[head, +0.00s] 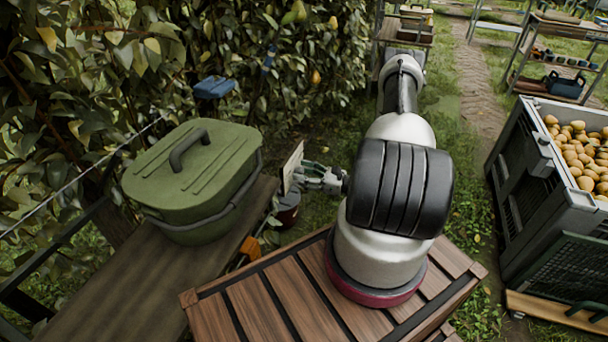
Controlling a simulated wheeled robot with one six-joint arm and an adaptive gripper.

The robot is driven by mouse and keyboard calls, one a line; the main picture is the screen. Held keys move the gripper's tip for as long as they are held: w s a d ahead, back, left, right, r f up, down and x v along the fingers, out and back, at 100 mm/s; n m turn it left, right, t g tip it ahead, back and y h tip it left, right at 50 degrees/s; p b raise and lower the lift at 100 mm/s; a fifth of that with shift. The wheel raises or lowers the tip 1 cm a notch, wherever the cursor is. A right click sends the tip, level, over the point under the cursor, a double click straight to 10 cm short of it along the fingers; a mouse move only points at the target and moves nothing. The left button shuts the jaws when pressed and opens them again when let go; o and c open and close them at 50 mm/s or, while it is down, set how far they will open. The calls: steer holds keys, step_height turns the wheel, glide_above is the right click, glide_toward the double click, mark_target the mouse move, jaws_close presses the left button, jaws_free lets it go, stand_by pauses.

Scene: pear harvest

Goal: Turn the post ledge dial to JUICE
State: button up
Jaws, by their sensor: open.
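A thin pale board (291,168) stands upright beside the far end of the wooden ledge (130,290), seen nearly edge-on. It may be the dial's panel; the dial, its pointer and any JUICE mark cannot be made out from here. My gripper (305,178) reaches left from my arm, with its fingers close to the right side of this board. It is open, with nothing seen between the fingers. Whether the fingers touch the board or anything on it cannot be told.
A green lidded box (193,180) fills much of the ledge. A dark red pot (288,208) is below my gripper. Leafy hedge with pears lines the back left. A dark crate of pears (520,170) stands right; shelves stand beyond. Grass lies between.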

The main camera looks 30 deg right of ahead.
steer(key=c, duration=1)
steer(key=m, duration=1.7)
steer(key=shift+a+r+m, duration=0.1)
steer(key=shift+m, duration=0.2)
steer(key=m, duration=0.6)
steer(key=shift+m, duration=0.3)
